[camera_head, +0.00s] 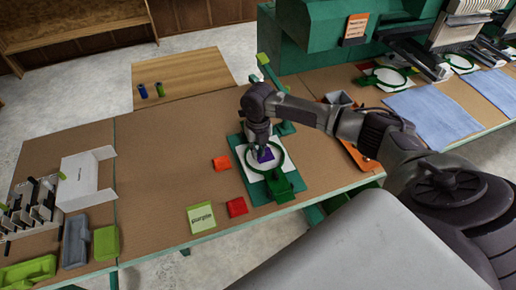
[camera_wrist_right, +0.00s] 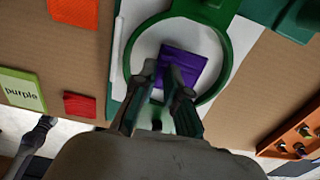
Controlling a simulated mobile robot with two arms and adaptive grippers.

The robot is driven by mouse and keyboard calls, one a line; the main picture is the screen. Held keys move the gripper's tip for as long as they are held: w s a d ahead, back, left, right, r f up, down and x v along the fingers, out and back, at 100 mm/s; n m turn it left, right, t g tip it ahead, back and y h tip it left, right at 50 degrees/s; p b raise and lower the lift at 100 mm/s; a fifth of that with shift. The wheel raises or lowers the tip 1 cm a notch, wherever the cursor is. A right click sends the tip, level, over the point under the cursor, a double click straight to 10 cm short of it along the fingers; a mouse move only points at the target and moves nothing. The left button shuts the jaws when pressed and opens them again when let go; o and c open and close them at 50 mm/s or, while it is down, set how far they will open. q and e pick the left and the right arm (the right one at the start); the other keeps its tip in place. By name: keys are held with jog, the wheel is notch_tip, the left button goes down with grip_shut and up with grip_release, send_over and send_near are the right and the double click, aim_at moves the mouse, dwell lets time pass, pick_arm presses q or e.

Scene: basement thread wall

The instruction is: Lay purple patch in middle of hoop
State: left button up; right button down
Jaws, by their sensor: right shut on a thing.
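The purple patch (camera_head: 265,156) is over the white cloth inside the green hoop (camera_head: 280,165) on the table. In the right wrist view the patch (camera_wrist_right: 182,64) is a dark purple square, slightly turned, inside the hoop ring (camera_wrist_right: 218,92). My right gripper (camera_head: 262,150) points down into the hoop and is shut on the patch's near edge, with its fingertips (camera_wrist_right: 167,76) on it. I cannot tell whether the patch touches the cloth (camera_wrist_right: 148,45).
An orange patch (camera_head: 221,163), a red patch (camera_head: 237,207) and a card reading "purple" (camera_head: 201,218) lie left of the hoop. Green trays (camera_head: 106,242) and a white stand (camera_head: 86,180) are farther left. Green machines (camera_head: 325,40) stand behind. The brown table's middle left (camera_head: 155,165) is clear.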

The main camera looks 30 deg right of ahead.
jog(key=shift+f, duration=0.65)
jog(key=c, duration=1.1)
grip_release()
notch_tip(320, 180, up, 7)
jog(key=p, duration=0.6)
jog(key=shift+r+p, duration=0.15)
jog(key=shift+p, duration=0.2)
jog(key=shift+a+f, duration=0.1)
jog(key=shift+f, duration=0.1)
